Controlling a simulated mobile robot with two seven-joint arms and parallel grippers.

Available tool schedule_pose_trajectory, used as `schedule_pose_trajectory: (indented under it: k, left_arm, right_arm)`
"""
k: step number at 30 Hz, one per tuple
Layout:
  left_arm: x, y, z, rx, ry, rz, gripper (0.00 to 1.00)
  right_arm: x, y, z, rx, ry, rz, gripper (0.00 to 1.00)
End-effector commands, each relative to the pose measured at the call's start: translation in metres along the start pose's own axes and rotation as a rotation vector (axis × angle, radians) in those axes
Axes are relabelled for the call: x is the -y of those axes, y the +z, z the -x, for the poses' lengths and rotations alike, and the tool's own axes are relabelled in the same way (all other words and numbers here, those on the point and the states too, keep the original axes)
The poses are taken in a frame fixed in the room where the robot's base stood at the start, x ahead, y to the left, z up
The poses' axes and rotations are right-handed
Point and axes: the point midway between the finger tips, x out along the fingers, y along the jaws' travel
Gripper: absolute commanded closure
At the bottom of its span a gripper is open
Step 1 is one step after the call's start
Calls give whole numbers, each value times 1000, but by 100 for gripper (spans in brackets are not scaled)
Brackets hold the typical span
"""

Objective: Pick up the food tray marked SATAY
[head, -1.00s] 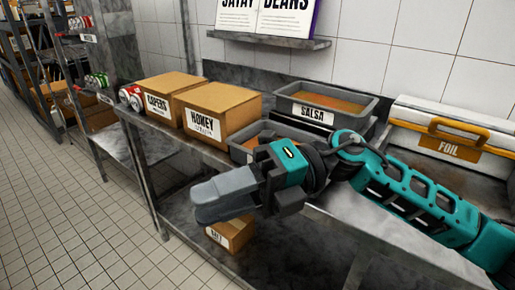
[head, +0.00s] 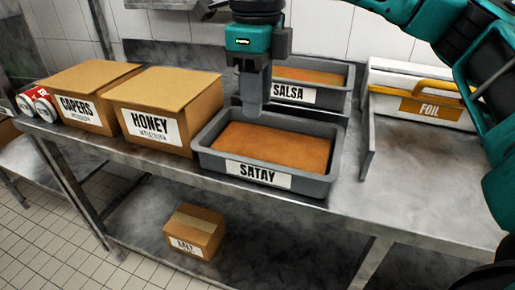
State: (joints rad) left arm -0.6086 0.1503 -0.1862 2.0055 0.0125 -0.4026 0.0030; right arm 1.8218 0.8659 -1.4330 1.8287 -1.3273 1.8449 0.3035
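The grey food tray marked SATAY (head: 322,186) stands on the steel counter near its front edge, holding orange-brown food. Its label faces me. My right gripper (head: 255,112) points straight down at the tray's back left side, its fingertips close to the rim. I see the fingers nearly in line, so their gap is hidden, and I cannot tell whether they touch the rim. My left gripper is out of view.
A similar tray marked SALSA (head: 335,97) stands right behind. HONEY (head: 158,130) and CAPERS (head: 84,112) cartons are on the left. A white FOIL box (head: 388,85) stands right, beyond a low divider (head: 368,135). A small carton (head: 195,232) sits on the lower shelf.

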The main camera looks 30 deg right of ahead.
Motion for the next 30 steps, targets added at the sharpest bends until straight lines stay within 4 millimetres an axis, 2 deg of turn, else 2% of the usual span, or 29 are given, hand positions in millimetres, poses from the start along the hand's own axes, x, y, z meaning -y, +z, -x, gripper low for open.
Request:
schedule_pose_trajectory:
  k: [3,9,16,24,30]
  left_arm:
    - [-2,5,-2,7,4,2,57]
    - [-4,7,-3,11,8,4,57]
    - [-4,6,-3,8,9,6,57]
    - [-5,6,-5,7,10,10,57]
    - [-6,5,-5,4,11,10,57]
  right_arm:
    - [0,-1,-26,-5,4,0,66]
    - [-1,0,-58,-2,5,2,66]
    - [-2,0,-75,-2,5,3,66]
    - [-2,-1,-113,-1,6,2,66]
    - [-2,-1,-118,0,6,2,66]
